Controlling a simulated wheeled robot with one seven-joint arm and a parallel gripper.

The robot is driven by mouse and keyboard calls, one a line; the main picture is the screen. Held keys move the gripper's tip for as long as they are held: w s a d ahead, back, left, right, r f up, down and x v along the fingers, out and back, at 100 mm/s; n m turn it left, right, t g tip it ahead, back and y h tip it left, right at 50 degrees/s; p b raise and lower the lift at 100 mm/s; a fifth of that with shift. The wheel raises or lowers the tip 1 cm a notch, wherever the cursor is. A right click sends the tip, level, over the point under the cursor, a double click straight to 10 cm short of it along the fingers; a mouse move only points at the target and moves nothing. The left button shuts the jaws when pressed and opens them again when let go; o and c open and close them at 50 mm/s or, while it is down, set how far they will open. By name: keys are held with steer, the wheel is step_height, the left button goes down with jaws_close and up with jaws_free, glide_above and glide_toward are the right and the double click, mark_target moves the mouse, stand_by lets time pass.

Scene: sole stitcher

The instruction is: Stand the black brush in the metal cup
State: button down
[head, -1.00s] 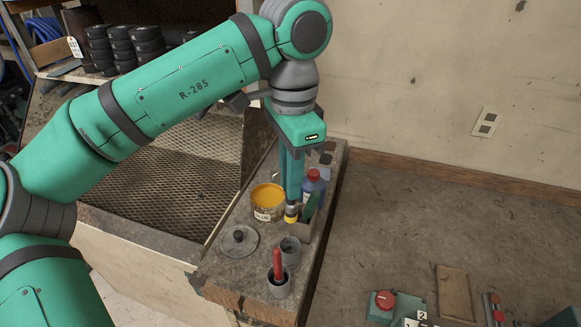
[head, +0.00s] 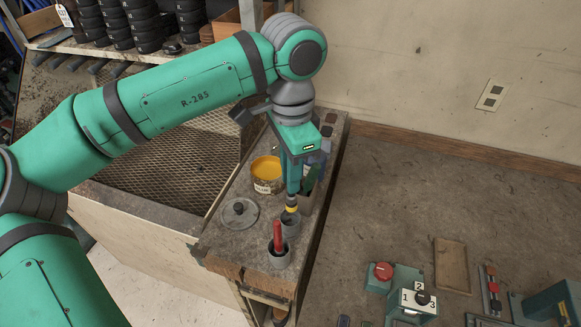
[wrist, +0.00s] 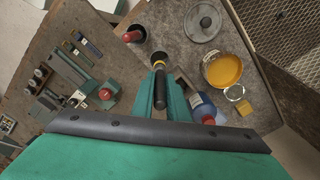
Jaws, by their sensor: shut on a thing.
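My gripper (head: 294,191) points down and is shut on the black brush (wrist: 161,88), which has a yellow band and hangs upright, handle up.
A tin of yellow paste (head: 267,174) and a round lid with a knob (head: 239,212) lie to the left on the narrow bench. A blue bottle with a red cap (wrist: 203,108) stands close beside my gripper. A control box with a red button (head: 383,271) is at the right.

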mark_target(291, 198)
steer(key=shift+f, duration=2.05)
steer(key=shift+w+f, duration=0.1)
steer(key=shift+f, duration=0.65)
steer(key=shift+d+f, duration=0.1)
steer(key=shift+f, duration=0.75)
steer(key=shift+s, duration=0.2)
steer(key=c, duration=1.7)
jaws_free()
steer(key=shift+o, duration=0.2)
step_height(291, 198, up, 11)
steer(key=shift+f, duration=0.1)
